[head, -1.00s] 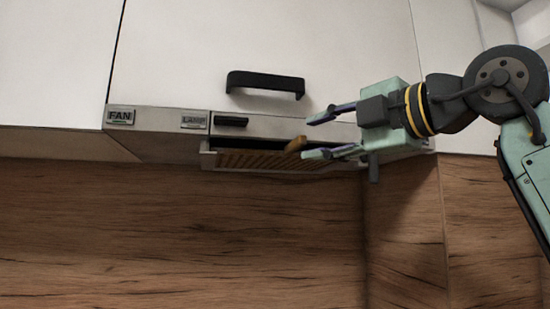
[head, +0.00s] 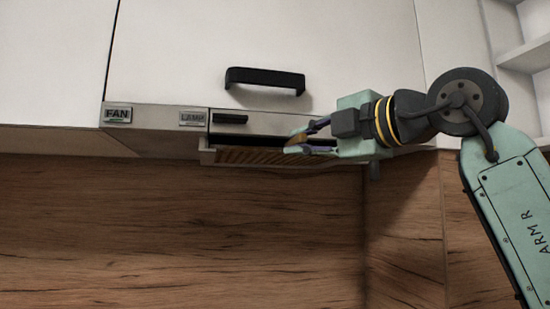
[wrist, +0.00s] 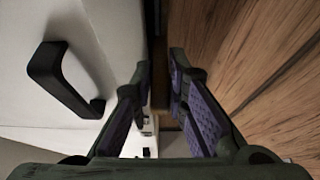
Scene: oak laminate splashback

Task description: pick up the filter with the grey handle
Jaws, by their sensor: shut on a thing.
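A slatted tan filter (head: 250,156) sits in the open underside of the range hood, in a pale frame. A tan tab-like handle (head: 296,139) stands at its right part; it looks tan, not grey. My gripper (head: 305,137) is shut on this tan handle, its fingers above and below it in the head view. In the wrist view the two purple-padded fingers (wrist: 158,68) flank a narrow brown strip.
The hood front carries a FAN label (head: 117,115), a LAMP label (head: 193,118) and a small black grip (head: 230,119). A white cabinet door with a black handle (head: 265,80) is just above. Wood splashback (head: 180,230) lies below, with free room in front. White shelves (head: 525,55) stand at right.

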